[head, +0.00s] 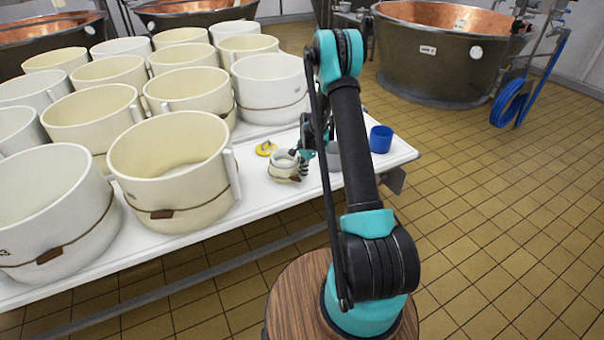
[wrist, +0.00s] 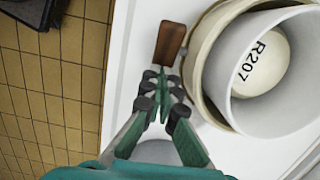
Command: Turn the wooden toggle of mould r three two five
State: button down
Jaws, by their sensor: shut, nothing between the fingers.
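In the wrist view a white mould (wrist: 240,105) with a cream outer band stands on the white table, and a round disc (wrist: 268,62) inside it reads R207. Its brown wooden toggle (wrist: 170,42) sticks out beside the band. My gripper (wrist: 162,88) is shut and empty, its fingertips at the near end of the toggle; I cannot tell if they touch. In the head view my gripper (head: 306,158) is beside a small cream mould (head: 284,164), partly hidden by my arm. I read no label R325 in either view.
Several large cream moulds (head: 172,160) with cords and brown toggles crowd the table's left and back. A yellow item (head: 266,149) lies behind the small mould. A blue cup (head: 381,139) stands near the right table edge. Copper vats (head: 440,60) stand behind; tiled floor is free at right.

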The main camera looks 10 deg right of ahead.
jog(key=shift+w+d+f, duration=0.1)
jog(key=shift+d+f, duration=0.1)
jog(key=shift+f, duration=0.6)
jog(key=shift+a, duration=0.15)
dwell(1.0)
jog(key=shift+s+a+r, duration=0.25)
jog(key=shift+a+r, duration=0.05)
jog(key=shift+a, duration=0.25)
jog(key=w+d+r, duration=0.4)
jog(key=d+r, duration=0.5)
jog(key=d, duration=0.1)
jog(key=s+a+r, duration=0.3)
jog(key=a+r, duration=0.2)
jog(key=a, duration=0.3)
jog(key=shift+m+h, duration=0.4)
jog(key=f, duration=1)
jog(key=shift+s+a, duration=0.15)
jog(key=shift+s, duration=0.05)
jog(key=shift+s+a+f, duration=0.3)
jog(key=shift+a+f, duration=0.45)
jog(key=shift+a, duration=0.2)
jog(key=shift+s+a+f, duration=0.15)
jog(key=shift+a+f, duration=0.3)
